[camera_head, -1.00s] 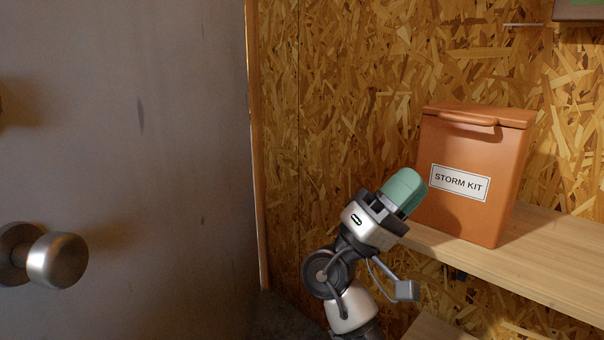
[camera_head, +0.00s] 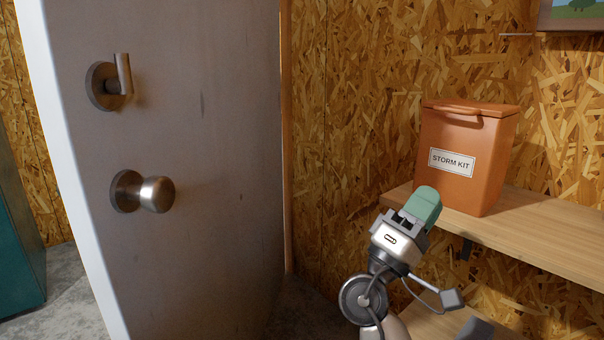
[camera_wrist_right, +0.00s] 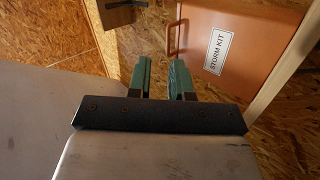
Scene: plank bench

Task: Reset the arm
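My right gripper (camera_head: 423,204) has green fingers and points up in front of the shelf in the head view. In the right wrist view its two fingers (camera_wrist_right: 160,68) stand apart with an empty gap between them. An orange lidded box labelled STORM KIT (camera_head: 465,155) stands beyond the gripper; in the right wrist view the box (camera_wrist_right: 257,35) is at the upper right. In the head view the fingertips overlap the shelf just below and left of the box; I cannot tell the exact distance. My left gripper is not in view.
A wooden shelf (camera_head: 545,232) runs along the chipboard wall (camera_head: 365,90). At left stands an open grey door (camera_head: 225,150) with a round knob (camera_head: 155,194) and a latch lever (camera_head: 123,75). A teal cabinet (camera_head: 15,235) is at the far left. Bare floor shows below.

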